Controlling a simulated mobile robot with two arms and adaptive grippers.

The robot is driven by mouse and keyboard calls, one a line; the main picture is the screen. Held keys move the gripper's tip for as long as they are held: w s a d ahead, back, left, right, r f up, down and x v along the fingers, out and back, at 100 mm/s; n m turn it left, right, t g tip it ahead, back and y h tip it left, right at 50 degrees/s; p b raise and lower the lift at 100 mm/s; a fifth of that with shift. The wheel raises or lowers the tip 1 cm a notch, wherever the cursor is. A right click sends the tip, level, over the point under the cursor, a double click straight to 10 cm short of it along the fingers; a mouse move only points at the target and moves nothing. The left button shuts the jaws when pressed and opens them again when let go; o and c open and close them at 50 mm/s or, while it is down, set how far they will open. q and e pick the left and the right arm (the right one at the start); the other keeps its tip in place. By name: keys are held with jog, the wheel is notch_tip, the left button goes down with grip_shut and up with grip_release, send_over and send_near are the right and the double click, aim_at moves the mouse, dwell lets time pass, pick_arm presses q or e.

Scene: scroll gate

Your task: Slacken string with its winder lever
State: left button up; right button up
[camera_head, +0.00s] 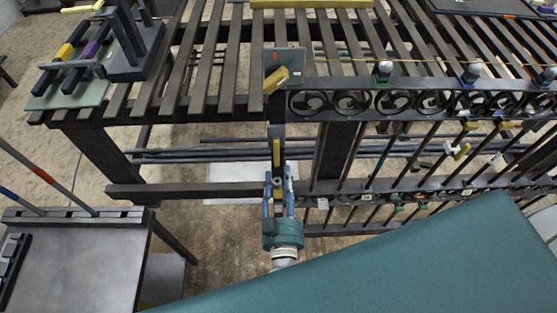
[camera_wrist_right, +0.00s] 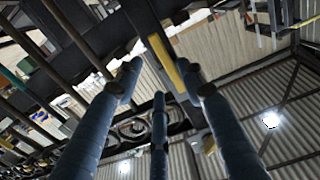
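My right gripper (camera_head: 278,180) has blue fingers and reaches up from the bottom middle of the head view. Its fingers are apart. A narrow yellow-faced lever (camera_head: 276,152) on a dark upright bar stands just ahead of the fingertips. In the right wrist view the yellow strip (camera_wrist_right: 167,62) shows between and beyond the spread fingertips (camera_wrist_right: 163,82); I cannot tell whether any finger touches it. A grey plate (camera_head: 298,60) with a yellow block (camera_head: 276,80) sits above the lever. A thin yellow string (camera_head: 430,61) runs right from near the plate. My left gripper is not in view.
A dark slatted bench (camera_head: 205,60) spans the back, with a rail of black rings (camera_head: 350,101) and several hanging rods. A teal surface (camera_head: 430,260) fills the lower right. A grey table (camera_head: 75,265) stands at lower left. Open floor (camera_head: 225,250) lies left of my gripper.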

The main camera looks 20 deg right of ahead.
aim_at(278, 159)
jog(key=x, duration=0.4)
jog(key=shift+w+a+p, duration=0.15)
jog(key=shift+w+p, duration=0.15)
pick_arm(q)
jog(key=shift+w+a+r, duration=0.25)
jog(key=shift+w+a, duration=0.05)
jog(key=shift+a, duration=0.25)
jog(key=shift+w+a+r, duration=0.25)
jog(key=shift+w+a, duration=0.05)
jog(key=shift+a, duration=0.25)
pick_arm(e)
jog(key=shift+w+d, duration=0.25)
jog(key=shift+w, duration=0.3)
grip_shut()
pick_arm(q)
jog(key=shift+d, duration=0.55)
